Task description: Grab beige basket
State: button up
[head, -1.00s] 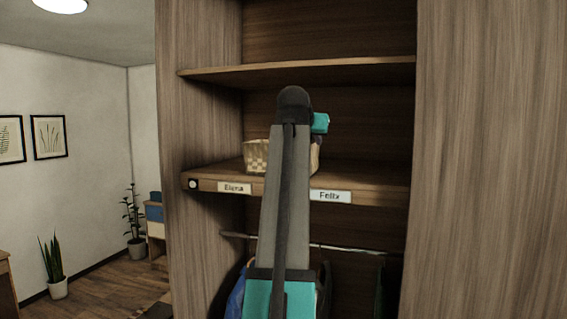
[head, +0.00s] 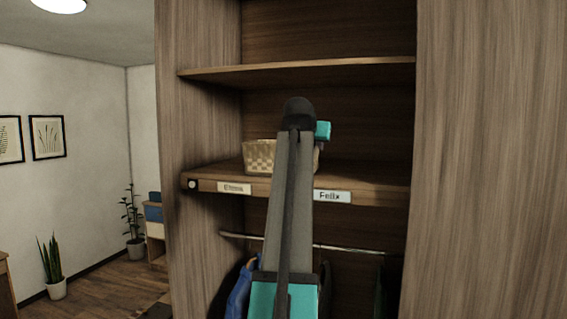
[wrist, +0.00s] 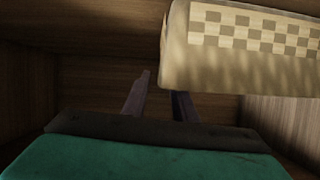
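The beige woven basket (head: 259,157) stands on the middle shelf of the wardrobe, above the "Elena" label. My own arm crosses in front of its middle and right part in the head view. In the wrist view the basket (wrist: 240,65) fills the upper right, with a checkered band. My gripper (wrist: 160,95) shows there as two dark fingers with a gap between them. The left finger is beside the basket's left edge, and the right finger's tip is hidden by the basket. I cannot tell whether they touch.
The shelf (head: 375,178) has side walls and another shelf (head: 300,72) above. Its front edge carries an "Elena" label (head: 234,188) and a "Felix" label (head: 332,196). A rail (head: 345,247) with hanging clothes is below. The shelf's right side looks clear.

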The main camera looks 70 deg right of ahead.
aim_at(315, 147)
jog(key=x, duration=0.3)
jog(key=shift+d, duration=0.1)
jog(key=shift+w+d+f, duration=0.15)
dwell(0.4)
grip_shut()
dwell(1.2)
